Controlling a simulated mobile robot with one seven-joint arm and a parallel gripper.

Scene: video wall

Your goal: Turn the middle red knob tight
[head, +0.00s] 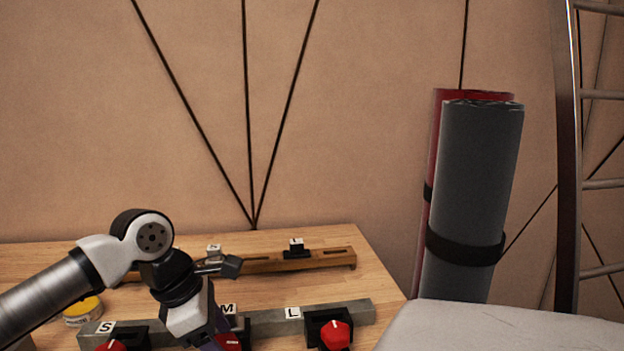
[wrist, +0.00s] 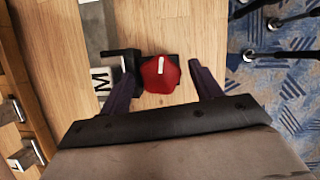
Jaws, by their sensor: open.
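The middle red knob (wrist: 160,74), with a white line on its face, sits on a black mount beside the letter M label (wrist: 101,80) in the wrist view. My gripper (wrist: 164,80) is open, with one purple finger on each side of the knob; I cannot tell whether either finger touches it. In the head view the middle knob (head: 232,342) is mostly hidden behind my gripper, near the M label (head: 229,309). The S knob (head: 112,346) is at the left and the L knob (head: 336,335) at the right, both red on black mounts.
A grey rail (head: 268,324) carries the mounts along the wooden table (head: 330,240). A wooden bar (head: 328,259) with small labelled black blocks lies behind it. A yellow-lidded jar (head: 83,310) stands at the left. Rolled mats (head: 480,200) and a ladder (head: 568,160) stand at the right.

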